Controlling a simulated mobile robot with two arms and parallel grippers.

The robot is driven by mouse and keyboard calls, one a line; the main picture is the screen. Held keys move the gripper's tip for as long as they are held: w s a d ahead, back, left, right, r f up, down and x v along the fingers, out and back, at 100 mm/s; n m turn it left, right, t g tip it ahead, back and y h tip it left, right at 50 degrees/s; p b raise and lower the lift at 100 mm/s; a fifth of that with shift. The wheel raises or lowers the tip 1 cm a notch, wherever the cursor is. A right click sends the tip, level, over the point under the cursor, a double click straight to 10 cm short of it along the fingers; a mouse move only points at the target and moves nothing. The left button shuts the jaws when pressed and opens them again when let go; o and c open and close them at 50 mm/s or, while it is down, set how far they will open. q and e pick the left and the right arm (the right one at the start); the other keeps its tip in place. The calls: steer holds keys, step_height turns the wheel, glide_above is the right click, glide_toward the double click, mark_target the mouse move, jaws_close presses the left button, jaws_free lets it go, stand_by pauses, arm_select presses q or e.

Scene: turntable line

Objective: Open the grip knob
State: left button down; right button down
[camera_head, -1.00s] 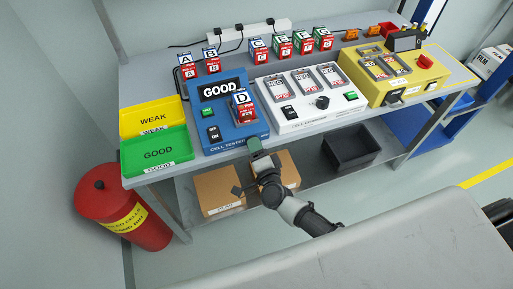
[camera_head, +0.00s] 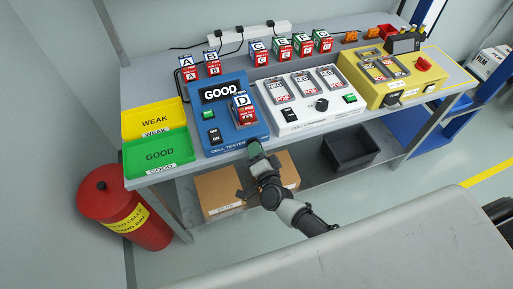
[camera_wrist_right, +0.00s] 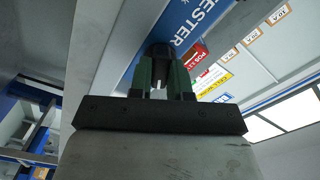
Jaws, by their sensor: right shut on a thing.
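My right gripper (camera_head: 254,150) is at the front edge of the blue cell tester (camera_head: 229,137), low in front of its right part. In the right wrist view, the green fingers of my right gripper (camera_wrist_right: 160,75) are shut on a dark rounded piece (camera_wrist_right: 158,49), which appears to be the grip knob. The fingers hide most of it, and it cannot be told apart in the head view. The tester's display reads GOOD, and a red-and-blue cell D (camera_head: 244,111) stands on its right side. My left gripper is not in view.
A white cell charger (camera_head: 318,119) and a yellow device (camera_head: 397,90) stand to the right on the bench. Yellow WEAK (camera_head: 155,108) and green GOOD (camera_head: 183,154) trays are left. Cardboard boxes (camera_head: 218,188) and a black bin (camera_head: 372,150) sit on the lower shelf.

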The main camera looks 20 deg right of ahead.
steer(key=n+p, duration=0.4)
steer(key=n, duration=0.8)
steer(key=shift+n, duration=0.3)
stand_by(0.4)
steer(key=c, duration=1.1)
jaws_free()
steer(key=shift+o, duration=0.2)
steer(key=s+b, duration=0.1)
steer(key=s, duration=0.9)
steer(key=shift+s+d, duration=0.15)
steer(key=shift+s, duration=0.25)
